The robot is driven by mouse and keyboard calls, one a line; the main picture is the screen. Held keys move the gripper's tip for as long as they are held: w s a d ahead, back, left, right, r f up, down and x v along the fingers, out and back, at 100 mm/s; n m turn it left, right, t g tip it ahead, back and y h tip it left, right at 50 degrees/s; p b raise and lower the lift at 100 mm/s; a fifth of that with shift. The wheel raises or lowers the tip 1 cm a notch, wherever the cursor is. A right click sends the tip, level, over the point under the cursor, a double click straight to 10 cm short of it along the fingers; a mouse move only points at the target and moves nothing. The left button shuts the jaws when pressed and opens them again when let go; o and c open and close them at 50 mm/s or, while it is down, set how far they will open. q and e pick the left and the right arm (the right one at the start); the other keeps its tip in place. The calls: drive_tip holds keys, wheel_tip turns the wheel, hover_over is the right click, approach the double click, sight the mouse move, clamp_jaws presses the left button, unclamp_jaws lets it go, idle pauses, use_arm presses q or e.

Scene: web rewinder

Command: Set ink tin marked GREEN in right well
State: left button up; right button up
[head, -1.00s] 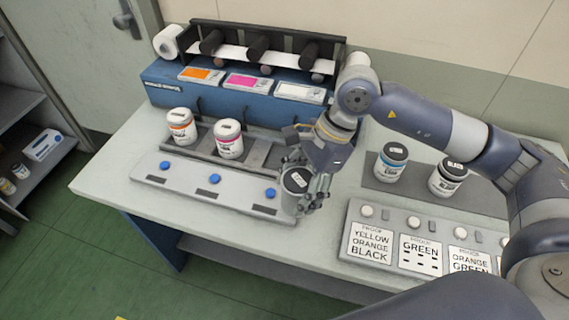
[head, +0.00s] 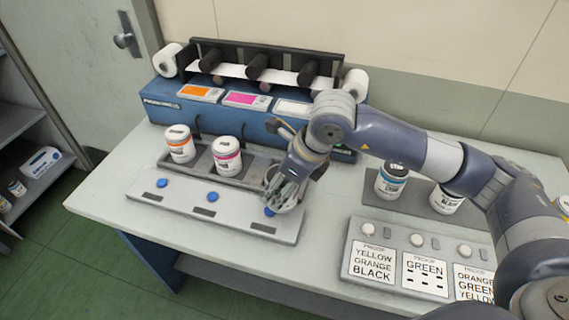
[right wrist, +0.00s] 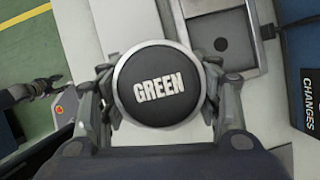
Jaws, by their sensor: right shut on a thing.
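My right gripper (head: 285,194) is shut on the ink tin marked GREEN. In the right wrist view the tin's round black lid (right wrist: 158,85) sits upright between the fingers (right wrist: 158,108). In the head view the fingers mostly hide the tin, at the right end of the tray (head: 215,212). The right well (right wrist: 225,42) shows empty in the right wrist view, beside the tin and apart from it in the picture. Dark fingers at the left edge of that view look like my left gripper (right wrist: 38,90); their opening is unclear.
An orange-banded tin (head: 180,145) and a magenta-banded tin (head: 227,156) stand in the other wells. Blue buttons (head: 212,197) line the tray's front. The blue machine (head: 190,110) stands behind.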

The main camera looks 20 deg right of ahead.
drive_tip(key=w+d, duration=0.1)
drive_tip(key=w, duration=0.2)
drive_tip(key=w+d+p, duration=0.1)
drive_tip(key=w, duration=0.3)
drive_tip(key=w+d+f+p, duration=0.1)
drive_tip(key=w, duration=0.2)
drive_tip(key=shift+w+d, duration=0.2)
drive_tip(key=shift+d, duration=0.15)
wheel_tip(320, 180, down, 3)
drive_tip(key=shift+f+p, duration=0.1)
drive_tip(key=shift+p, duration=0.5)
drive_tip(key=shift+f, duration=0.3)
drive_tip(key=o, duration=1.4)
drive_tip(key=shift+s, duration=0.1)
drive_tip(key=shift+r, duration=0.15)
drive_tip(key=b+v, duration=0.2)
drive_tip(key=v, duration=1)
